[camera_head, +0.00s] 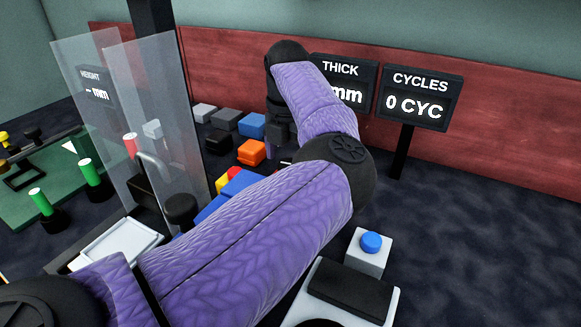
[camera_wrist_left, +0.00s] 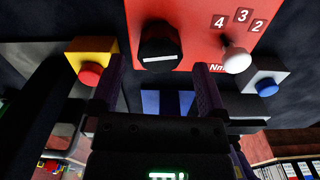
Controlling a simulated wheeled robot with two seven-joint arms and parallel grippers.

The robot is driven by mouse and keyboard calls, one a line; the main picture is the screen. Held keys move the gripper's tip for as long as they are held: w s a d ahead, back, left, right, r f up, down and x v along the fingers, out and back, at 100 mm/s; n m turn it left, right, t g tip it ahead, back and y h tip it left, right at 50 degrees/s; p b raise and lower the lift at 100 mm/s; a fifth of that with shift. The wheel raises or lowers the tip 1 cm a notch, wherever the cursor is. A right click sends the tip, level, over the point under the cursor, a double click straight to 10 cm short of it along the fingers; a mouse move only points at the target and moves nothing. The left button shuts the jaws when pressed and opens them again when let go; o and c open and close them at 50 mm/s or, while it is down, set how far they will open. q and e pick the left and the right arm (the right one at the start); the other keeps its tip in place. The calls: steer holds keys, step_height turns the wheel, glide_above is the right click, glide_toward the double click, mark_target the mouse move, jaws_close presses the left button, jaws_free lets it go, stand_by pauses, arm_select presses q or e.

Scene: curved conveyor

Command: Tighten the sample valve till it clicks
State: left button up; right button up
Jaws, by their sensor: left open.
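In the left wrist view a red panel (camera_wrist_left: 192,25) carries a black round knob (camera_wrist_left: 158,45) with a white line mark and a white-topped lever or knob (camera_wrist_left: 236,60) near the figures 4, 3, 2. I cannot tell for certain which one is the sample valve. My left gripper (camera_wrist_left: 158,78) is open, its two purple fingers apart, with the black knob showing between and beyond the tips. No contact is visible. In the head view the left gripper (camera_head: 278,145) points down behind my purple arm, partly hidden. My right gripper is not in view.
Coloured blocks, including an orange one (camera_head: 252,152), lie near the left gripper. Clear panels (camera_head: 160,110) stand left. THICK (camera_head: 342,85) and CYCLES (camera_head: 416,97) displays stand behind. A blue-button box (camera_head: 367,252) is at right. A yellow box (camera_wrist_left: 92,55) has a red button.

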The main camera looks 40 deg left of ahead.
arm_select(q)
step_height(320, 180, down, 3)
steer(key=shift+b, duration=0.4)
